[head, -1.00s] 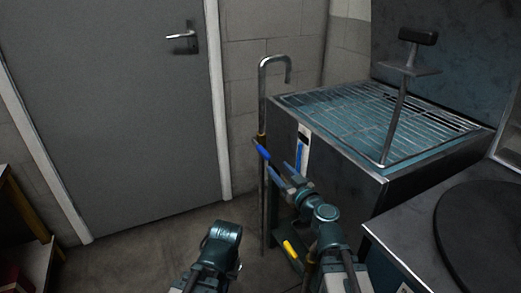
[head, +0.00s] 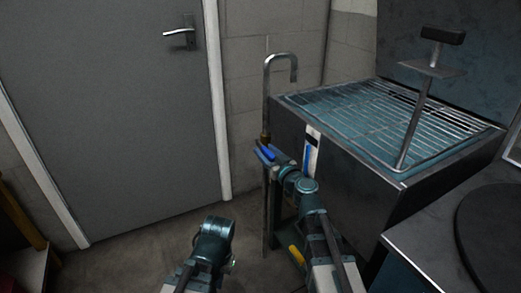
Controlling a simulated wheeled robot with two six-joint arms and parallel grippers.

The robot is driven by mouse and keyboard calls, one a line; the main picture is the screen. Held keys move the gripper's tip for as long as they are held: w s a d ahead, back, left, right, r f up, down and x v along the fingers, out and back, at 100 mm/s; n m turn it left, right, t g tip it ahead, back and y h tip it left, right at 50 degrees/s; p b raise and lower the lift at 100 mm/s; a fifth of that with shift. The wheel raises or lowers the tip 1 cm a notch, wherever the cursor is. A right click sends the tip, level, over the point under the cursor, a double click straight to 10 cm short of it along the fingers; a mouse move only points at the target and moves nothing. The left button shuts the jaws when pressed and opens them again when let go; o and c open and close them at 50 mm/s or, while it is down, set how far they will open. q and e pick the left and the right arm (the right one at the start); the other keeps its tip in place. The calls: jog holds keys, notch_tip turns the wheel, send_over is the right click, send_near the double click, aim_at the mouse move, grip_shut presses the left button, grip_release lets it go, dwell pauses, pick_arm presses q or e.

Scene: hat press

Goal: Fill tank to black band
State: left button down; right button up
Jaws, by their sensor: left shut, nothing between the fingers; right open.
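The tank (head: 345,185) is a dark metal box at the right with a wire grid (head: 350,105) over bluish water. On its front left is a white gauge strip (head: 312,131) with a blue column and a dark band; my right arm partly covers its lower part. A bent steel pipe (head: 267,85) stands beside the tank with its spout toward the grid. A blue valve handle (head: 266,152) sits on the pipe. My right gripper (head: 264,157) is open, with its fingers at the handle; contact is unclear. My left gripper (head: 217,232) is shut and empty at lower centre.
A yellow handle (head: 297,256) is low beside the tank. A press-like tool (head: 428,72) with a black grip stands on the grid. A table with a black round plate (head: 490,235) is at the right. The grey door (head: 120,110) is shut.

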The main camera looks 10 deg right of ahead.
jog(key=shift+w+a, duration=0.1)
jog(key=shift+w, duration=0.25)
grip_shut()
dwell(1.2)
